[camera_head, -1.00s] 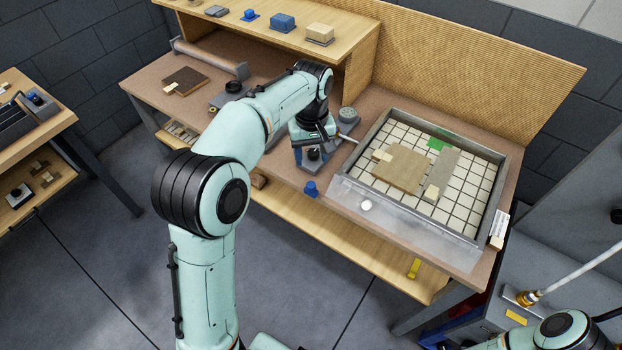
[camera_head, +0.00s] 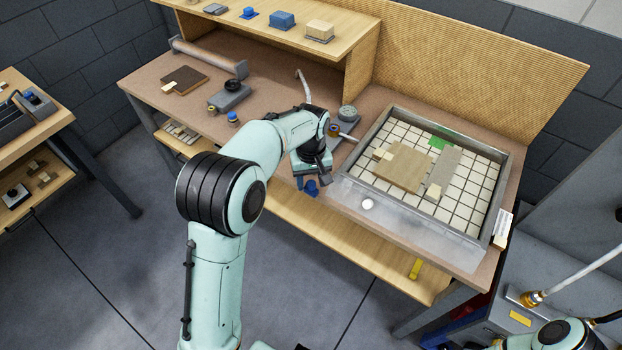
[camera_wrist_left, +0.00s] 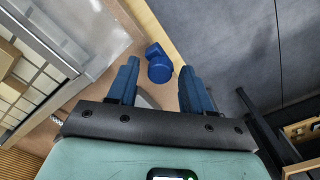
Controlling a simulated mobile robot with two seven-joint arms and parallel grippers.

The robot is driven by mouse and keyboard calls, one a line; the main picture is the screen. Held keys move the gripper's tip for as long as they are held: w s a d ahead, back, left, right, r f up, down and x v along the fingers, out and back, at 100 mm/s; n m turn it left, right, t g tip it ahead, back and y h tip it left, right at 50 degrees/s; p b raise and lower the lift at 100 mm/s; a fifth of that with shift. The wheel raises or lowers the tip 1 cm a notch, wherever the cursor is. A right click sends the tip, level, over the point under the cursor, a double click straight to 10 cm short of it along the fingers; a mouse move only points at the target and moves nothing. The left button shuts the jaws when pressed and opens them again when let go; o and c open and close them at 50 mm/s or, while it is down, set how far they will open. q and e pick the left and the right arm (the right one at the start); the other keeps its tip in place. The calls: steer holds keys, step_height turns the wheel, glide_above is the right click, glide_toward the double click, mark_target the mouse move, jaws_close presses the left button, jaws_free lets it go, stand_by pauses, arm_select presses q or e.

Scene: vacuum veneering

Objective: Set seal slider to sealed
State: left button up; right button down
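My left gripper (camera_head: 305,182) points down right beside the knob. In the left wrist view the blue knob (camera_wrist_left: 159,66) lies between and just beyond the fingertips of my open left gripper (camera_wrist_left: 158,70). I cannot tell whether a finger touches it. My right arm shows at the lower right, its gripper out of view.
A metal pipe (camera_head: 304,86) and a grey gauge (camera_head: 347,114) stand behind my left gripper. A grey valve box (camera_head: 230,97) is further left. Open floor lies in front.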

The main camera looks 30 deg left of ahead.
arm_select(q)
jaws_close()
steer(key=d, duration=0.9)
steer(key=shift+s, duration=0.3)
steer(key=shift+o, duration=1.2)
jaws_free()
steer(key=shift+a, duration=0.1)
